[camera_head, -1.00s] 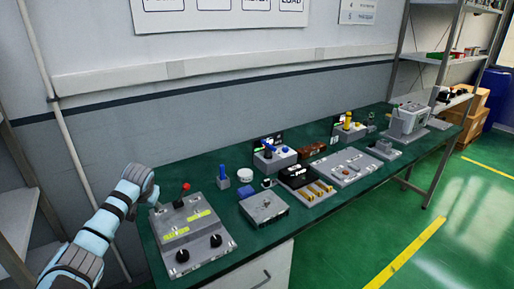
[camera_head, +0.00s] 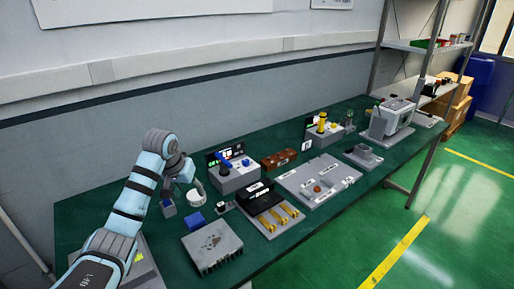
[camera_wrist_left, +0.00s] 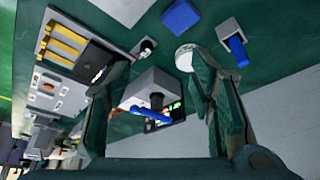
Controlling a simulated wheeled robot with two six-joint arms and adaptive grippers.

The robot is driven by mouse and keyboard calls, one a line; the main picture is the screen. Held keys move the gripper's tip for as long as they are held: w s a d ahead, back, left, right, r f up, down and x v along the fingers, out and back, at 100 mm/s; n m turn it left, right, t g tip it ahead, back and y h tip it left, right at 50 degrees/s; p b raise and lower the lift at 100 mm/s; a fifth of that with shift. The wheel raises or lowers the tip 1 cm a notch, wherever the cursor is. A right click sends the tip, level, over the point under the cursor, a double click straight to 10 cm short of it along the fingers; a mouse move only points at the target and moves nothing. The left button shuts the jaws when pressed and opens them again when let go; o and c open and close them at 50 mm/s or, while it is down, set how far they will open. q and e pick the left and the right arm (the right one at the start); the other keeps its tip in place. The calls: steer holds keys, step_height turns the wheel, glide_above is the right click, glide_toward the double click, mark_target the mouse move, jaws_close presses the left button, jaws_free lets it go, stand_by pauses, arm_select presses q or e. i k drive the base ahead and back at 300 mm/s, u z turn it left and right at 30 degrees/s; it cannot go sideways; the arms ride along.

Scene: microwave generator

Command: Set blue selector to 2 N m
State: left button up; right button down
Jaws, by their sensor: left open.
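The blue selector (camera_head: 226,160) is a blue lever on top of a grey box (camera_head: 236,180), with a small dark display behind it. In the left wrist view the blue lever (camera_wrist_left: 150,116) and the grey box (camera_wrist_left: 152,84) appear between the fingers in the picture, apart from them. My left gripper (camera_head: 182,172) is in the air just left of the box in the head view, and it is open and empty, with fingers wide apart in the wrist view (camera_wrist_left: 150,85). The lettering near the selector is too small to read. My right gripper is not in view.
A white round cap (camera_head: 197,197), a grey block with a blue lever (camera_head: 168,207) and a blue block (camera_head: 195,222) lie near my left gripper. A black unit with yellow bars (camera_head: 268,205) stands right of the box. A yellow selector (camera_head: 321,123) stands farther right.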

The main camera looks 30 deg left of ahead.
mark_target(246, 162)
steer(key=i, duration=1.05)
